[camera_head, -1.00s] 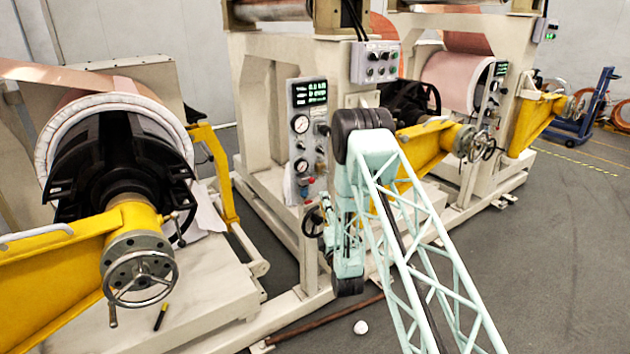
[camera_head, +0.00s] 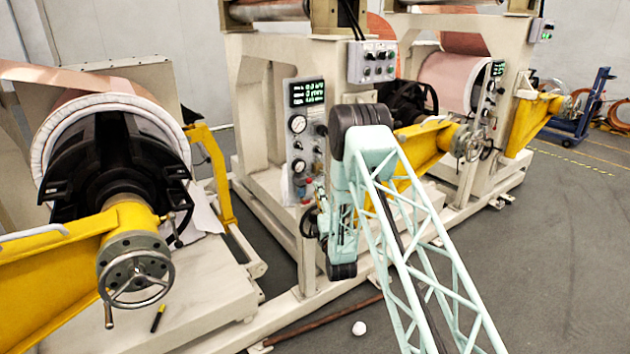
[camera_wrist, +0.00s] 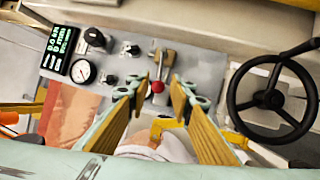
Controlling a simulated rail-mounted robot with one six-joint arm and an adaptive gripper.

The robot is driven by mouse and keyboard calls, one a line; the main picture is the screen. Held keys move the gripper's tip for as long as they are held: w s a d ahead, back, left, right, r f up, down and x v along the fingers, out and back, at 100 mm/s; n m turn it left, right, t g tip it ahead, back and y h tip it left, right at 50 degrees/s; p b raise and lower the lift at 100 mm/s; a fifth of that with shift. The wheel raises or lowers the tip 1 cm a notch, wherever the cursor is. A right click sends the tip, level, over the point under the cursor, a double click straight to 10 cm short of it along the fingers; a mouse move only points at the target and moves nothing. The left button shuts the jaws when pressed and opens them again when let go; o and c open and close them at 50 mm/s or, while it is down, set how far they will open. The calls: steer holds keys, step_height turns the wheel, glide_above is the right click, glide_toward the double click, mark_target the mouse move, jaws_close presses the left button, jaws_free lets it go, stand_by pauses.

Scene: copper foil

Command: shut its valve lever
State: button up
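The valve lever is a grey handle with a red ball knob (camera_wrist: 158,87), on the grey control panel (camera_wrist: 205,70) in the wrist view. The handle points down from its pivot in that picture. My gripper (camera_wrist: 160,82) is open, with its two wood-coloured fingers spread on either side of the knob. The knob shows between the fingertips; I cannot tell whether either finger touches it or how deep it sits.
A black handwheel (camera_wrist: 270,100) is right of the lever in the wrist view. A gauge (camera_wrist: 84,71), black knobs and a green display (camera_wrist: 59,48) are left of it. In the head view a yellow arm with a handwheel (camera_head: 136,278) stands at left. Open floor lies at right.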

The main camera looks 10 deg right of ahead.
mark_target(315, 178)
steer(key=shift+b+x, duration=0.6)
steer(key=shift+x, duration=3.65)
steer(key=shift+c, duration=0.4)
jaws_close()
